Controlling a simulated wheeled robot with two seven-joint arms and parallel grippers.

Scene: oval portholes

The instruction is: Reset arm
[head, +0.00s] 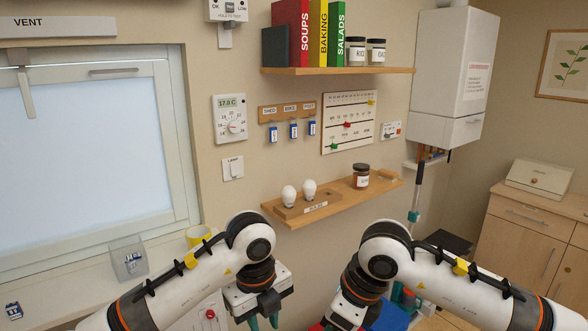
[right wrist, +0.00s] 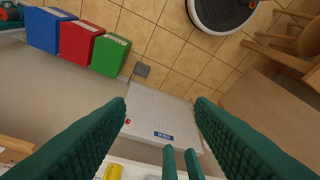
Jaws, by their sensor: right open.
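My left gripper (head: 264,321) hangs at the bottom centre of the head view, its green fingertips cut by the frame edge. Two slim green fingers, apart, also show at the bottom of the right wrist view and look like my left gripper (right wrist: 181,158). My right gripper (right wrist: 162,104) is open and empty, its two green fingers wide apart. In the head view my right arm is bent and its wrist points down at the bottom edge, with the fingertips out of frame. Neither gripper touches anything that I can see.
A wooden shelf (head: 280,215) with light bulbs (head: 289,196) and a jar (head: 361,177) is on the wall ahead. Blue (right wrist: 50,29), red (right wrist: 79,41) and green (right wrist: 110,55) bins stand on the floor.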

